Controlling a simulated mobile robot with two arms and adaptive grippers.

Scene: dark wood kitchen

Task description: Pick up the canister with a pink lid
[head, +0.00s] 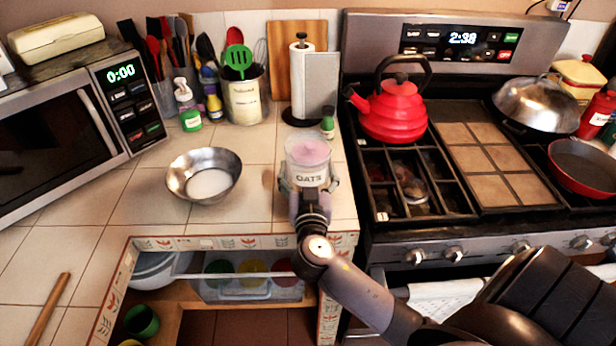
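The canister (308,177) has a clear body, an "OATS" label and a pink top. It is upright near the front edge of the tiled counter, left of the stove. My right gripper (309,188) reaches it from the front, with one finger along each side of its lower part. The fingers look very near or touching its walls; I cannot tell whether they grip it. The canister's base is hidden behind the gripper, so I cannot tell whether it rests on the counter. My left gripper is not in view.
A metal bowl (190,176) stands left of the canister. A small green-capped bottle (327,123) and a paper towel holder (301,85) are close behind it. A red kettle (393,110) is on the stove to the right. Counter tiles between bowl and canister are clear.

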